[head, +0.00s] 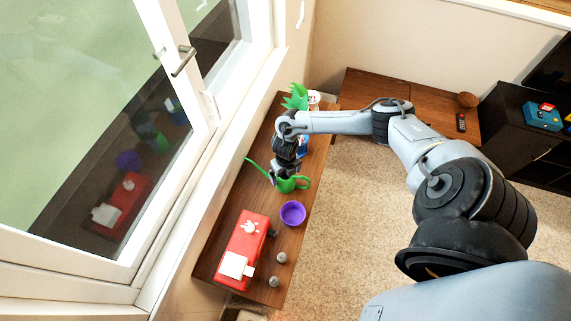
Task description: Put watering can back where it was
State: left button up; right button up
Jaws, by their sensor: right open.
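The green watering can (287,185) stands on the wooden hutch top (222,222), its long thin spout pointing to the upper left and its handle on the right. My right gripper (282,177) is directly above the can, pointing down, with its jaws open. It hides part of the can's top. I cannot tell whether the fingers touch the can. My left gripper is not in view.
A purple bowl (293,213) stands just below the can, and a red box-like item (243,249) lies nearer. Two small grey knobs (279,257) are near the right edge. A green plant (296,97) stands at the far end. A window (110,120) borders the left.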

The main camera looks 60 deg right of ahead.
notch_tip(320, 180, up, 8)
jog(key=shift+f, duration=0.1)
jog(key=shift+s, duration=0.1)
dwell(0.6)
